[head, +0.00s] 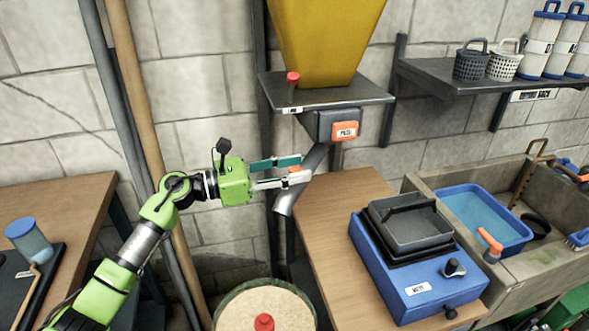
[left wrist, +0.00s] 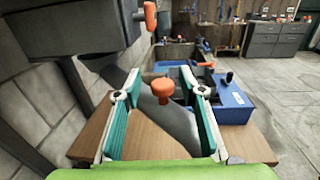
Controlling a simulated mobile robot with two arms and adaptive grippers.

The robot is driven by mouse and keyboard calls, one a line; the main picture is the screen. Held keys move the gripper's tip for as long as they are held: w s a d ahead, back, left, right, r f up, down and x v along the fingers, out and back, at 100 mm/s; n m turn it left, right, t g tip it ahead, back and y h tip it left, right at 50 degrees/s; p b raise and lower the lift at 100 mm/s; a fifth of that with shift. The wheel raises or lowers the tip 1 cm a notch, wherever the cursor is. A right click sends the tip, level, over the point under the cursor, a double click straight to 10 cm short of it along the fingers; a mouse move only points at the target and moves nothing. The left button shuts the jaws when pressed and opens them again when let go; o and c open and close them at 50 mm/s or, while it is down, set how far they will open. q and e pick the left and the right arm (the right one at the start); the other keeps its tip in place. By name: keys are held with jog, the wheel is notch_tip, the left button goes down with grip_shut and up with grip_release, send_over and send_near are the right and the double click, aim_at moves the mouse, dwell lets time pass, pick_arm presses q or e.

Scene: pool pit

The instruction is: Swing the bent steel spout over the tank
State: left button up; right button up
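The bent steel spout (head: 288,195) slants down from under the yellow hopper (head: 328,40). Its mouth hangs beside the left edge of the wooden bench. An orange knob (left wrist: 163,88) stands on the spout (left wrist: 172,122). My left gripper (head: 300,170) is at the spout; in the left wrist view its teal-padded fingers (left wrist: 159,78) are open, one on each side of the knob, with visible gaps. A round tank (head: 225,300) with a pale top and a red knob stands at the bottom of the head view, below the spout mouth. My right gripper is not in view.
A blue machine (head: 415,278) with a dark tray sits on the wooden bench (head: 335,190). A stone sink (head: 520,265) stands to the right. Upright poles (head: 140,90) lean by the wall behind my left arm. Another wooden table (head: 60,200) is at the left.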

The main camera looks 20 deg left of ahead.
pick_arm(q)
jog(key=shift+s+a, duration=0.1)
jog(key=v, duration=1.1)
jog(key=shift+s+a, duration=0.2)
jog(key=shift+a, duration=0.15)
